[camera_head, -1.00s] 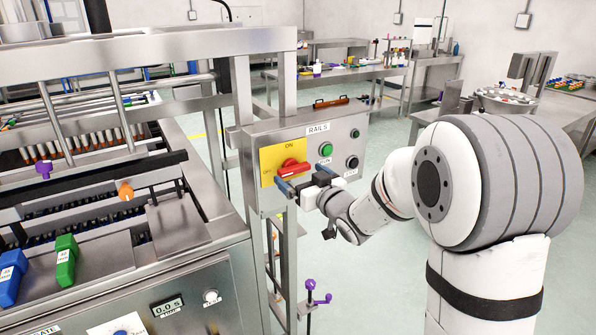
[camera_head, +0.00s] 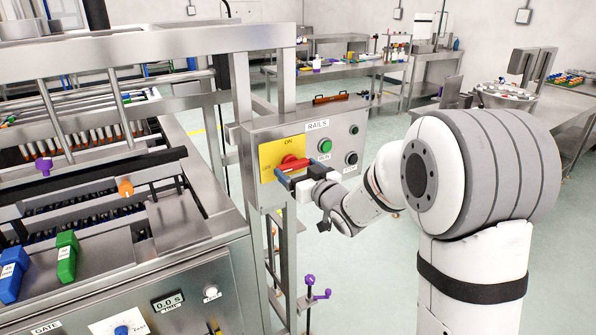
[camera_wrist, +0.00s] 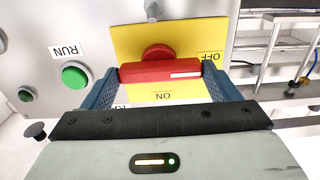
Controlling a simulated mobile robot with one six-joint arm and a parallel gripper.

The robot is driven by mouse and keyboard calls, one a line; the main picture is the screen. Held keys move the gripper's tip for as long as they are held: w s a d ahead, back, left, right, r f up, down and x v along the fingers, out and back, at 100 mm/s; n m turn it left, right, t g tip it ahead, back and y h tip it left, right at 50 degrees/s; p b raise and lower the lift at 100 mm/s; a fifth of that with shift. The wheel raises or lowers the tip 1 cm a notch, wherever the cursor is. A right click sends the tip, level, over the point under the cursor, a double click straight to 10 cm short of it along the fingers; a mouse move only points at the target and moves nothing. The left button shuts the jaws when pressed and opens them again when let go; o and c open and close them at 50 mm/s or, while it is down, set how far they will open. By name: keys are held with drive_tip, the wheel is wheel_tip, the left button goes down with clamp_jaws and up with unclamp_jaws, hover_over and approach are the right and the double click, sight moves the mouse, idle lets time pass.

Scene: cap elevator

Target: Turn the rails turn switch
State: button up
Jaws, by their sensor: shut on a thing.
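The rails turn switch (camera_head: 291,162) is a red handle on a yellow plate (camera_head: 268,155) marked ON and OFF, on the steel box labelled RAILS. In the wrist view the red handle (camera_wrist: 160,73) lies across the picture, with its white mark at the right end near the OFF label. My gripper (camera_head: 291,176) is at the switch. Its blue fingers are on both ends of the handle in the wrist view (camera_wrist: 158,88), shut on it. In the head view the fingers hide part of the handle.
A green RUN button (camera_head: 325,146) and a black button (camera_head: 351,158) sit on the box (camera_head: 340,125) right of the switch. The steel machine frame (camera_head: 241,100) stands close on the left. A purple-handled valve (camera_head: 310,281) is below the box. Open floor lies behind my arm.

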drive_tip(key=shift+m, duration=0.4)
drive_tip(key=shift+f+m+b, duration=0.1)
drive_tip(key=shift+m+b, duration=0.4)
drive_tip(key=shift+m, duration=0.5)
drive_tip(key=m, duration=0.3)
drive_tip(key=shift+m, duration=0.3)
drive_tip(key=m, duration=0.3)
drive_tip(key=shift+m, duration=0.3)
drive_tip(key=shift+m+p, duration=0.35)
drive_tip(key=shift+m, duration=1.25)
